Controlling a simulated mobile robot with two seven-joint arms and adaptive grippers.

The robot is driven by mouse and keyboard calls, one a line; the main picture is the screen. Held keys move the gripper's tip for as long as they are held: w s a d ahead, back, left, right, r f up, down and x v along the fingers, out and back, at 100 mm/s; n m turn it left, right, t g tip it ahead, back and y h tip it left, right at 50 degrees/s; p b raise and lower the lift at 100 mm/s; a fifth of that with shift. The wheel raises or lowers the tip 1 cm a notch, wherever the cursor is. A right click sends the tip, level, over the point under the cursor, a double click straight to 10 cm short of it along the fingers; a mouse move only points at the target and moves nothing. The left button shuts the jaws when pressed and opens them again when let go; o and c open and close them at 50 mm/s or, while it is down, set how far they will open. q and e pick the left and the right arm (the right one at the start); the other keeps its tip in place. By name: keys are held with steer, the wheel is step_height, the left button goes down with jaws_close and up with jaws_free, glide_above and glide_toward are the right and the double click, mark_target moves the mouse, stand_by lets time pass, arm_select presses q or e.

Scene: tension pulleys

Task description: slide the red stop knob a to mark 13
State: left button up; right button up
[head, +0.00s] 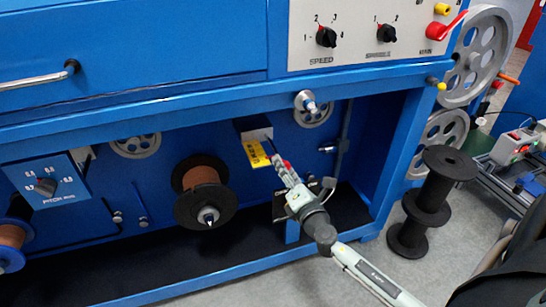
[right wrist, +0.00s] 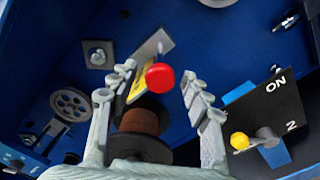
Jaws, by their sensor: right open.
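The red stop knob (right wrist: 160,77) is a round red ball on a thin rod in the right wrist view. It shows between the two open fingers of my right gripper (right wrist: 157,74), with a gap on each side. A yellow scale plate (head: 256,154) hangs beside the rod under a grey block; its marks are too small to read. The scale also shows behind the knob in the right wrist view (right wrist: 136,92). In the head view my right gripper (head: 282,172) reaches up to the knob and mostly hides it. My left gripper is not in view.
A brown wire spool (head: 201,188) stands left of the scale. A black panel (right wrist: 268,115) with a yellow-tipped lever (right wrist: 240,141) lies close to the right finger. The blue frame beam (head: 180,112) runs above. An empty black spool (head: 429,205) stands on the floor at right.

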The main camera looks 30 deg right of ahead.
steer(key=x, duration=0.5)
steer(key=shift+c, duration=0.2)
jaws_close()
